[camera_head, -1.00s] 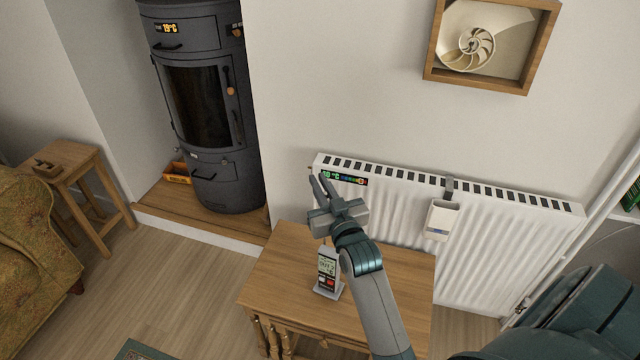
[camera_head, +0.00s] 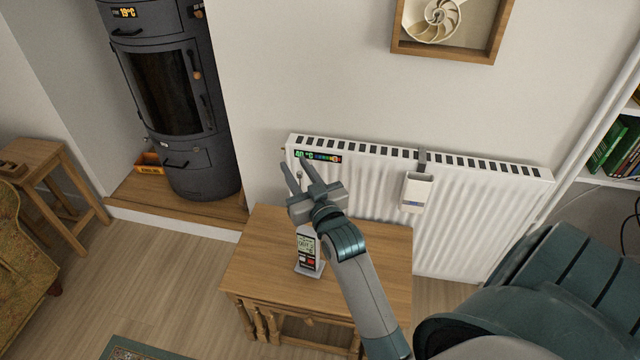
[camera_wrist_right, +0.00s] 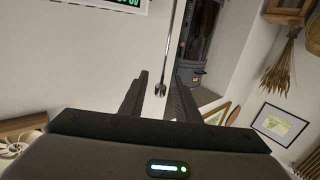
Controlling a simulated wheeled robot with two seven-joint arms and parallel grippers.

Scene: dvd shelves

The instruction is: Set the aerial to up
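A small grey device (camera_head: 308,250) with a lit display and a red button stands on the wooden table. In the right wrist view, the aerial (camera_wrist_right: 170,50) is a thin shiny rod with a small knob at its end. It enters from the top edge, and the knob shows in the gap between my finger outlines. My right gripper (camera_head: 293,166) is above the device in front of the radiator, fingers apart. The wrist view (camera_wrist_right: 158,95) also shows them apart; I see no contact with the rod. The aerial's foot is hidden. My left gripper is not in view.
The table (camera_head: 370,270) is otherwise largely clear. Behind it is a white radiator (camera_head: 470,205) with a lit strip (camera_head: 318,157) and a hanging white holder (camera_head: 417,192). A dark stove (camera_head: 170,110) stands at the left. A framed shell (camera_head: 435,20) hangs above.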

